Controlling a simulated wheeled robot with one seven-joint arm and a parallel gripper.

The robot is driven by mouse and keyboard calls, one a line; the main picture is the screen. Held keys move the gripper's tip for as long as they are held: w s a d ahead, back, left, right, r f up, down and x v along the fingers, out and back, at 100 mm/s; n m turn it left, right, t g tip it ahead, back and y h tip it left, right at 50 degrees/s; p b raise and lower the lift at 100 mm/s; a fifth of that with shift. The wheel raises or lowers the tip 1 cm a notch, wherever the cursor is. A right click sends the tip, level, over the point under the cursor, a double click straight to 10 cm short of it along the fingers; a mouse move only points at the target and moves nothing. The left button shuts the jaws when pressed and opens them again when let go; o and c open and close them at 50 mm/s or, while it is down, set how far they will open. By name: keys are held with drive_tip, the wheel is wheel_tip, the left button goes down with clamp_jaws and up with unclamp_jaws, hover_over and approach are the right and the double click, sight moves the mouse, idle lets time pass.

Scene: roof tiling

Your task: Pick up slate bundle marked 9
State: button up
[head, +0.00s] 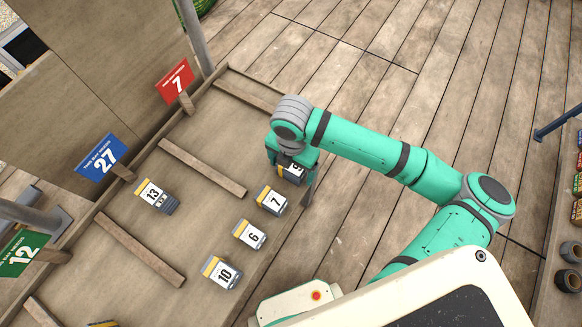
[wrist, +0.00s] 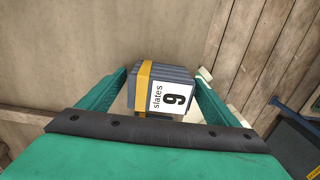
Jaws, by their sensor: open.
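The slate bundle marked 9 (wrist: 172,96) is grey with a yellow band and a white label. In the wrist view it lies between the two green fingers of my gripper (wrist: 164,76), which are open with one on each side. In the head view my gripper (head: 291,152) is over the far right end of the bundle row. The bundle (head: 293,172) shows only partly beneath it there, its label half hidden. Whether the fingers touch the bundle cannot be told.
Bundles marked 7 (head: 272,200), 6 (head: 250,235) and 10 (head: 222,273) stand in a row beside it on the tan board. Bundle 13 (head: 156,196) lies farther left between wooden strips. Number signs 7 (head: 175,82), 27 (head: 102,158) and 12 (head: 24,254) line the back edge.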

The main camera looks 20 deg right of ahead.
drive_tip(key=shift+w, duration=0.15)
drive_tip(key=shift+s+d, duration=0.1)
drive_tip(key=shift+s, duration=0.1)
drive_tip(key=c, duration=1.5)
drive_tip(key=shift+o, duration=0.2)
drive_tip(key=shift+a, duration=0.2)
